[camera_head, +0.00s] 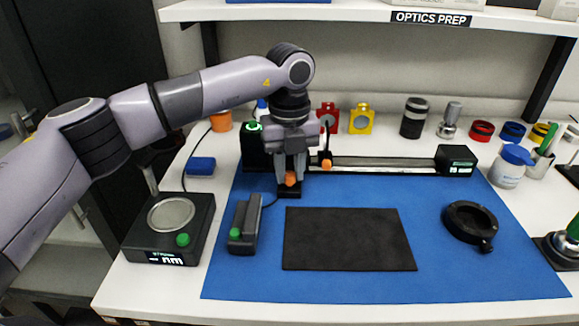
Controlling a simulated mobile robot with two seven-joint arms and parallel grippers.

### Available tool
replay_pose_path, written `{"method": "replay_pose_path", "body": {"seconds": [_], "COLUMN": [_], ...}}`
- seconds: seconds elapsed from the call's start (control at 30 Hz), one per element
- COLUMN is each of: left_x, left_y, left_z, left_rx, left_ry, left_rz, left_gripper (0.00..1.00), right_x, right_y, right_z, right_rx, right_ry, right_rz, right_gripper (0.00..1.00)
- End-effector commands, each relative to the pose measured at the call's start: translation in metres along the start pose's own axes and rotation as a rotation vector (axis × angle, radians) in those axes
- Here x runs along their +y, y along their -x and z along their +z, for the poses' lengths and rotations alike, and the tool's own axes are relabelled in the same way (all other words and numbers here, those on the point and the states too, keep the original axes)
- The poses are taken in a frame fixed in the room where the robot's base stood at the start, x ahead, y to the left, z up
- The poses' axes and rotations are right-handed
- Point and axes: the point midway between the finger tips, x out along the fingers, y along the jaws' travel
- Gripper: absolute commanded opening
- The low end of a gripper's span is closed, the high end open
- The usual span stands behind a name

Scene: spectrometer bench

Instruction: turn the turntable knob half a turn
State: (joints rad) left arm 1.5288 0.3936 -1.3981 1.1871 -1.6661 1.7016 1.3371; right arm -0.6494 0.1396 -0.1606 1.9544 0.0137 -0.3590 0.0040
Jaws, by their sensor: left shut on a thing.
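My left gripper (291,172) reaches in from the upper left and points down at the back left of the blue mat. It is shut on an orange knob (291,180), which sits on a small black block (289,193). The fingers hide part of the knob, and I cannot tell its angle. A second orange knob (326,164) stands on a black post mount just to the right, apart from the gripper. My right gripper is out of view.
A rail (390,165) runs right to a black display box (456,160). A grey device (244,224) with a green button and a black pad (348,239) lie in front. A black ring (470,222) lies at right. The blue mat's (430,280) front is clear.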

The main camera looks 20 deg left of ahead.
Motion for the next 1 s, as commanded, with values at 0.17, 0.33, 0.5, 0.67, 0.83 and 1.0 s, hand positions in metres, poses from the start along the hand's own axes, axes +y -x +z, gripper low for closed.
{"method": "replay_pose_path", "body": {"seconds": [0.17, 0.33, 0.5, 0.67, 0.83, 1.0], "left_x": [0.000, 0.000, 0.000, 0.000, 0.000, -0.001], "left_y": [0.001, 0.001, 0.001, 0.001, 0.007, 0.033], "left_z": [0.001, 0.001, 0.000, 0.000, 0.001, 0.001], "left_rx": [-0.002, -0.002, -0.001, -0.001, -0.002, -0.003], "left_ry": [0.006, 0.006, 0.005, 0.004, 0.004, 0.005], "left_rz": [-0.001, -0.002, -0.002, -0.001, -0.002, -0.005], "left_gripper": [0.00, 0.00, 0.52, 0.52, 0.52, 0.52], "right_x": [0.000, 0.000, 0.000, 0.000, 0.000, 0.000], "right_y": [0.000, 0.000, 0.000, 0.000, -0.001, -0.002], "right_z": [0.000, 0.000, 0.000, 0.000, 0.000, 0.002], "right_rx": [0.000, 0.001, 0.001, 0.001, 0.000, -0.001], "right_ry": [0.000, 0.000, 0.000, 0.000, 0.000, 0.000], "right_rz": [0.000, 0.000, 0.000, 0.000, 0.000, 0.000], "right_gripper": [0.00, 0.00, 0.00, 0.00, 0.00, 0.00]}}
